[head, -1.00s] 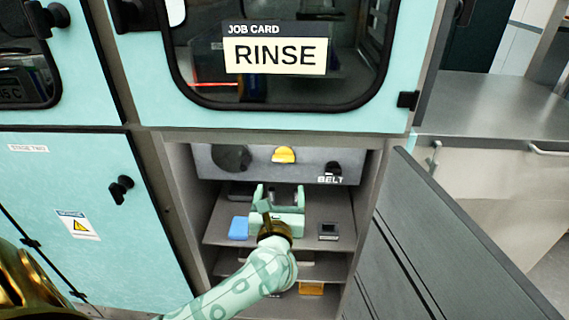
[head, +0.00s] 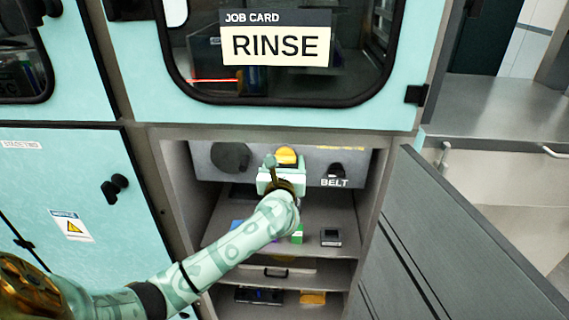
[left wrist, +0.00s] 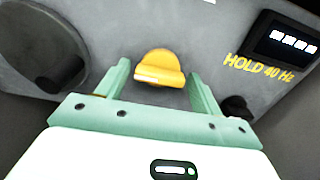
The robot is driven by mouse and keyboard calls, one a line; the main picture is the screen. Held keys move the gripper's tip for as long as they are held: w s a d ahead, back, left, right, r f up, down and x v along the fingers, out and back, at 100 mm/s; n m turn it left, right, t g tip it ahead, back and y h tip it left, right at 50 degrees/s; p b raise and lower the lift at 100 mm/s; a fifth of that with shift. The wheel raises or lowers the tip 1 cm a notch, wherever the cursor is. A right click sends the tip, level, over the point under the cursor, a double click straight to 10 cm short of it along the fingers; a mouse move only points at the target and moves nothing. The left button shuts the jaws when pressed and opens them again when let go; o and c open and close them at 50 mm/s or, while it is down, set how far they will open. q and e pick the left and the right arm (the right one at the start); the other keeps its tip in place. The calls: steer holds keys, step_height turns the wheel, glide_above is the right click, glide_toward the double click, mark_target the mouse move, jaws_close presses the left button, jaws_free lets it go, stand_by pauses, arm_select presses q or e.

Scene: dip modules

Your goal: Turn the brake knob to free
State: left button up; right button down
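A yellow knob (head: 287,155) sits on the grey panel inside the open lower cabinet. It also shows in the left wrist view (left wrist: 158,68), its grip bar lying nearly level. My left gripper (head: 280,170) is raised in front of this knob. In the left wrist view, my left gripper (left wrist: 155,85) is open, its two pale green fingers apart on either side of the knob. I cannot tell whether they touch it. A small dark knob (head: 334,169) above the word BELT is at the right. No label reading brake is legible. My right gripper is not in view.
A large dark round knob (head: 231,157) is left of the yellow one. A display (left wrist: 290,38) above HOLD 40 Hz is at the right. Below are a shelf with a small grey device (head: 331,237) and a green item (head: 297,234). An open door (head: 450,240) stands right.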

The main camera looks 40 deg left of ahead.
arm_select(q)
steer(key=c, duration=0.6)
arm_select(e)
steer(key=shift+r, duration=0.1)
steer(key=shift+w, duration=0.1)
arm_select(q)
steer(key=shift+r+m+p, duration=0.2)
steer(key=shift+m+p, duration=0.6)
steer(key=shift+p, duration=0.2)
steer(key=m+p, duration=0.3)
steer(key=shift+m, duration=0.3)
steer(key=m+p, duration=0.2)
steer(key=shift+m+p, duration=0.3)
steer(key=shift+p, duration=0.1)
steer(key=m+p, duration=0.4)
steer(key=m, duration=0.1)
steer(key=shift+d+f, duration=0.1)
steer(key=shift+d, duration=0.05)
steer(key=m+p, duration=0.2)
steer(key=m, duration=0.3)
steer(key=shift+f, duration=0.2)
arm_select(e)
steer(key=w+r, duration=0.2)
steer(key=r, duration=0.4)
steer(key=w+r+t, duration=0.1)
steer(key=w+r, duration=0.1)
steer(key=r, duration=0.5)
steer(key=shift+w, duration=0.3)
arm_select(q)
steer(key=shift+m, duration=0.3)
